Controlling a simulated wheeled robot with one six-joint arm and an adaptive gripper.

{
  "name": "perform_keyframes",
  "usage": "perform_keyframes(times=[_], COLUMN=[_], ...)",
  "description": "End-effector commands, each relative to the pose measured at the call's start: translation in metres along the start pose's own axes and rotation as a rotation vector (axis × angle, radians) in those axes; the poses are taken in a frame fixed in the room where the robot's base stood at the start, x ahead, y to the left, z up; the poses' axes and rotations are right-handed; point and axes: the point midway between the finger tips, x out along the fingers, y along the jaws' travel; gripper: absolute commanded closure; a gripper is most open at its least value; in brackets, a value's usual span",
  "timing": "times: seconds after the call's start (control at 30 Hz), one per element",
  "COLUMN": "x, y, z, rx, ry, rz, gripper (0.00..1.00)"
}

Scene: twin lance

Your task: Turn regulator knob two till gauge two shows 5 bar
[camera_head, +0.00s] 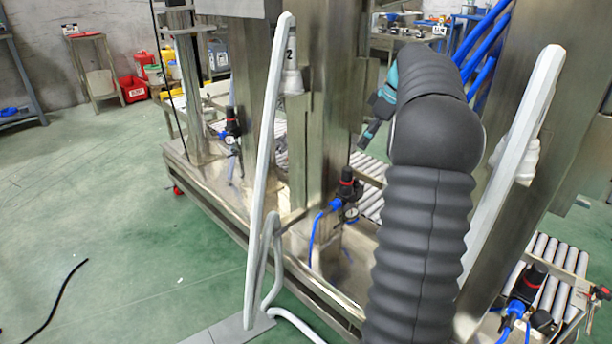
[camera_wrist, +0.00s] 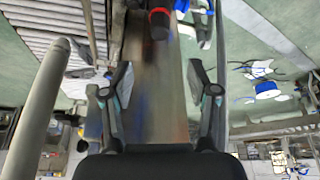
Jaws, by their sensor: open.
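Several black regulators with red rings stand along the steel machine: one at the back left (camera_head: 232,124), a middle one (camera_head: 347,186) and one at the lower right (camera_head: 530,282). A small round gauge (camera_head: 351,214) sits below the middle knob; its reading is too small to make out. No number shows on the regulators themselves. In the wrist view a black knob with a red ring (camera_wrist: 159,20) is at the top, beyond my gripper (camera_wrist: 160,82). The gripper's two fingers are wide apart with nothing between them. In the head view its fingertips are not clear.
Another white lance (camera_head: 515,150) stands right of my dark arm. Blue hoses run by the regulators. Rollers (camera_head: 556,270) lie at right. Green floor (camera_head: 120,230) at left is mostly clear.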

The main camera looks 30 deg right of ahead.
Motion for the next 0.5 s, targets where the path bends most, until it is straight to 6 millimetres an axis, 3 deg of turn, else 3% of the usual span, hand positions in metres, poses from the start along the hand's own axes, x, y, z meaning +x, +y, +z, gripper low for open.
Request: perform_keyframes(times=[0.07,0.5], x=[-0.013,-0.016], y=[0.000,-0.065], z=[0.000,-0.035], rx=[0.000,0.092], ry=[0.000,-0.035], rz=[0.003,0.033], gripper=[0.40,0.40])
